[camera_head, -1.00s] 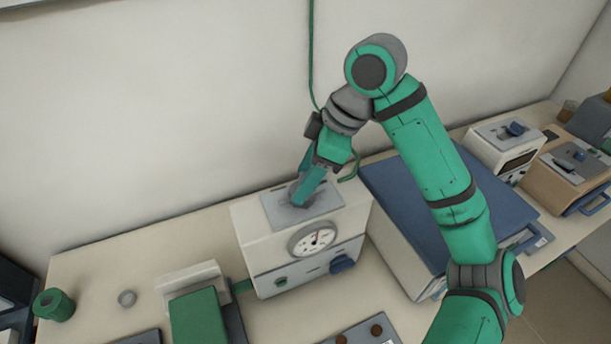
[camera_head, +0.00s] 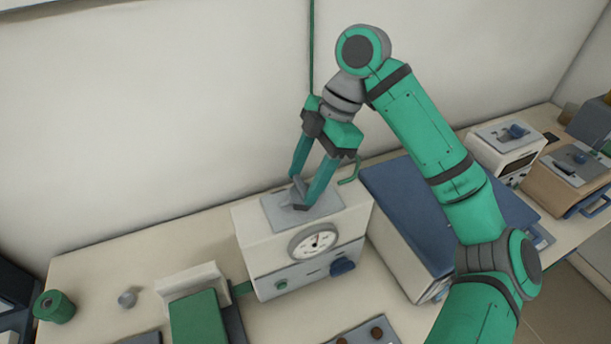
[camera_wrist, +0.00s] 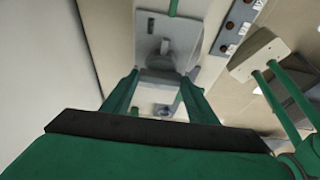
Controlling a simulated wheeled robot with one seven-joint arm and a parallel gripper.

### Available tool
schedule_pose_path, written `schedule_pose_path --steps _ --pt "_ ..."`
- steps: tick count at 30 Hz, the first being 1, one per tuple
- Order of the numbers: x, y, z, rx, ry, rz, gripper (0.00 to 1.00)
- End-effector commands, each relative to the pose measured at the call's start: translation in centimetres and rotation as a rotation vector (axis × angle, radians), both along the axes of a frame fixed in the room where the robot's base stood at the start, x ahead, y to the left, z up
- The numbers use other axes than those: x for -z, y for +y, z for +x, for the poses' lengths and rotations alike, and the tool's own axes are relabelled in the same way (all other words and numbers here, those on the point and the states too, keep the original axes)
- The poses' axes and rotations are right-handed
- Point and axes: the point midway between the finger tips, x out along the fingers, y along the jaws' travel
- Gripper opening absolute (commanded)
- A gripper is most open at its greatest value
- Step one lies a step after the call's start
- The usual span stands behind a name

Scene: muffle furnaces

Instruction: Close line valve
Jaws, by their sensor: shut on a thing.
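The line valve appears to be the grey handle (camera_head: 298,189) on the grey plate (camera_head: 272,210) on top of a white box (camera_head: 252,240) with a round dial (camera_head: 313,241) on its front. In the head view my gripper (camera_head: 299,194) reaches down from above, with its two green fingers on either side of the handle. The fingers are apart but shut on the handle. The wrist view shows the fingers (camera_wrist: 158,80) and the grey plate (camera_wrist: 150,45) beyond them. The exact contact at the fingertips is partly hidden.
A large blue-topped box (camera_head: 395,195) stands close on the right, under my arm. A green hose (camera_head: 311,50) runs down the wall behind.

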Motion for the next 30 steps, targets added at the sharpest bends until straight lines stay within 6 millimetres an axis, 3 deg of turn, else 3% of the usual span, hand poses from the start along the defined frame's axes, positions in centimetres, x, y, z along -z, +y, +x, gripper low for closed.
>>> schedule_pose_path --steps 11,12,14,23,30 --pt "-0.1 0.2 0.0 -0.005 -0.003 0.007 0.31" --pt "-0.1 0.2 0.0 -0.004 -0.003 0.007 0.63" --pt "-0.1 0.2 0.0 -0.006 -0.002 0.006 0.72" --pt "-0.1 0.1 0.0 -0.005 -0.001 0.003 0.72" --pt "-2.5 -0.8 0.4 -0.001 -0.002 0.001 0.72"
